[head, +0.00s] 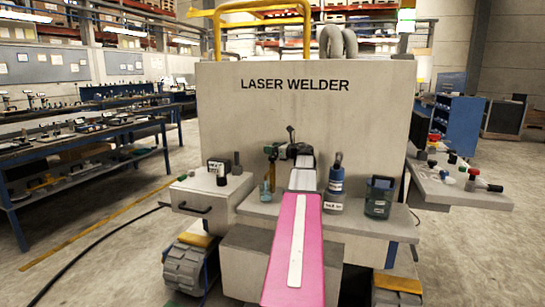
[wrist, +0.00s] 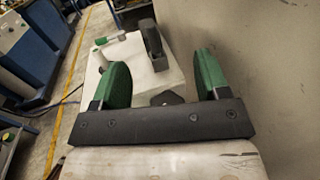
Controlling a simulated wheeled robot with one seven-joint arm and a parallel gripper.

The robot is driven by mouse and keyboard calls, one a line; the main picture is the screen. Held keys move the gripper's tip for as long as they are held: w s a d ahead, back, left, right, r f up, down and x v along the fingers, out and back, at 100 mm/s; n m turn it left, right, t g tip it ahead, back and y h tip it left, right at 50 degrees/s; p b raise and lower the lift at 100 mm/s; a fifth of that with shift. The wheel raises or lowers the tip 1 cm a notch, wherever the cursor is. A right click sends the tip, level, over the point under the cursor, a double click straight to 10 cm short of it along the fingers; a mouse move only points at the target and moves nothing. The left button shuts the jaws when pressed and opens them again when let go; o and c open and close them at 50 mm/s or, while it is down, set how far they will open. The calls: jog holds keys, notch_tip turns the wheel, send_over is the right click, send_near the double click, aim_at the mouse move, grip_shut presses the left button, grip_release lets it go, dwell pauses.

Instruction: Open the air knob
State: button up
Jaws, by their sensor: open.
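No label that names the air knob is readable. In the head view a dark upright knob (head: 237,162) stands on the grey left side panel of the laser welder, near its front wall. A dark upright lever-like part, probably the same one, shows in the wrist view (wrist: 152,40) on the pale panel, beyond my fingers. My gripper (wrist: 158,80) has two green fingers, spread wide apart with nothing between them. In the head view my gripper (head: 284,150) is small, partly hidden by my arm, and to the right of the knob, apart from it.
A blue bottle (head: 336,180) and a dark jar (head: 379,197) stand on the front shelf, right of my arm. The welder's wall (head: 303,105) rises close behind. A right side panel (head: 461,190) holds several coloured knobs.

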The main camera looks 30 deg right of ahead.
jog(key=a+r, duration=0.6)
jog(key=a, duration=0.5)
jog(key=shift+a+r, duration=0.35)
jog(key=shift+r, duration=0.05)
